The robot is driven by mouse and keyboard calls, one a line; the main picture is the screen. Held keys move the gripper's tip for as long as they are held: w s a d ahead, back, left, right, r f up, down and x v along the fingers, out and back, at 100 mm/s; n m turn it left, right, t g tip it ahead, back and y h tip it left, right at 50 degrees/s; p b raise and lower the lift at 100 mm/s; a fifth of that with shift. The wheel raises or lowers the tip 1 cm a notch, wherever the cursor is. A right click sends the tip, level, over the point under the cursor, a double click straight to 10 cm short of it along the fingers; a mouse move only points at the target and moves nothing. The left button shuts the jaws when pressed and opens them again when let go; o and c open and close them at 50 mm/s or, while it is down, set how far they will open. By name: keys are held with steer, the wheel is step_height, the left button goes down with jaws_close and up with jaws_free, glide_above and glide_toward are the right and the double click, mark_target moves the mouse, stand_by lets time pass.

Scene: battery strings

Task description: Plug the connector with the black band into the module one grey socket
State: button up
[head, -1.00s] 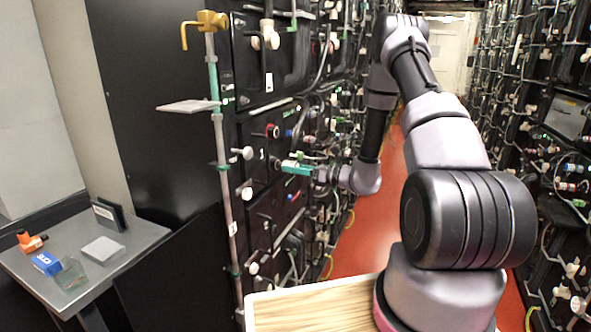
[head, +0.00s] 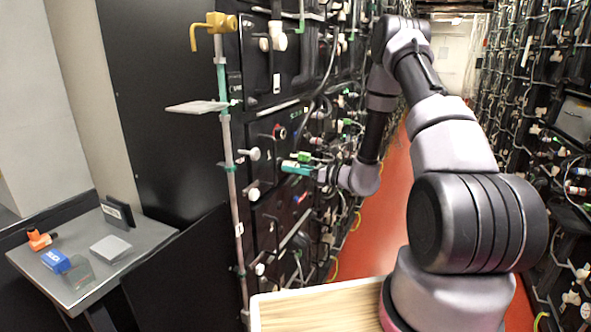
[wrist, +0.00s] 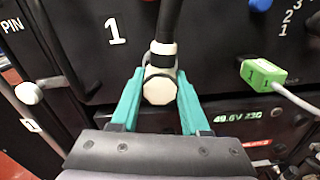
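My gripper (wrist: 160,88) has two teal fingers, one on each side of a cream connector (wrist: 160,86) with an eight-sided face. The fingers appear to press its sides. A dark band shows near the connector's top, and a thick black cable runs up from it. The connector is in front of a black module panel (wrist: 90,62) with a large white "1" to its left. The grey socket cannot be made out. In the head view my gripper (head: 297,168) is at the rack front on the left side of the aisle, and the connector is too small to tell.
A green plug (wrist: 262,72) with a grey cable is close on the right. A pole (head: 233,190) with a small plate stands before the rack. A side table (head: 130,258) holds small items at left.

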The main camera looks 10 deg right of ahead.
steer(key=o, duration=0.4)
steer(key=shift+w, duration=0.1)
steer(key=shift+o, duration=0.2)
